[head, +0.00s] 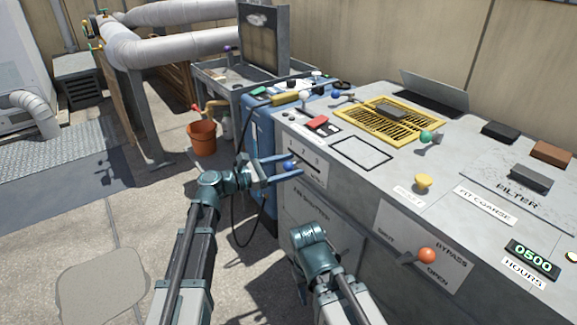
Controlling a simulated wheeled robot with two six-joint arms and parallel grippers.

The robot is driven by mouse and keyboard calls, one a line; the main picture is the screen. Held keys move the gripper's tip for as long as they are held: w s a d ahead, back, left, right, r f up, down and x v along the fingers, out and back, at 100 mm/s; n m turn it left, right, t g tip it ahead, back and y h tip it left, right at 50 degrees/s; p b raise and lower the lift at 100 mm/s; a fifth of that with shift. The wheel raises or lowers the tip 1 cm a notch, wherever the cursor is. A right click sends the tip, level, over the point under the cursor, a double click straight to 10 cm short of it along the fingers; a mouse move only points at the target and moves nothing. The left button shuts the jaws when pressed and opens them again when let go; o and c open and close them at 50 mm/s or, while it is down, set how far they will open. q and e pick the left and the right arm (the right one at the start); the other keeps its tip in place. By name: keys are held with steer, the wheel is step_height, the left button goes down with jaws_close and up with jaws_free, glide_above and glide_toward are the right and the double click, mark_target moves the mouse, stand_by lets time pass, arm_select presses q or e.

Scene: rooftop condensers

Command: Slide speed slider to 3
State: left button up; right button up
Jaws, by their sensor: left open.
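The speed slider is on the upright front face of the grey console, on a small pale panel (312,163) with a slot and numbers including 2 and 3. A blue knob (288,164) shows at the slot's left part. My left gripper (299,165) is open, with one finger above and one below the blue knob. Whether a finger touches the knob I cannot tell. The fingers cover part of the panel's left side. My right arm is low in the middle, in front of the console; its fingers do not show.
The console top (385,175) holds a yellow grille (390,120), a green-knobbed lever (427,137) and a yellow knob (423,181). An orange-knobbed bypass lever (426,255) is on the front face. An orange bucket (202,137) stands on the floor behind. The floor at left is clear.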

arm_select(q)
jaws_close()
stand_by(1.4)
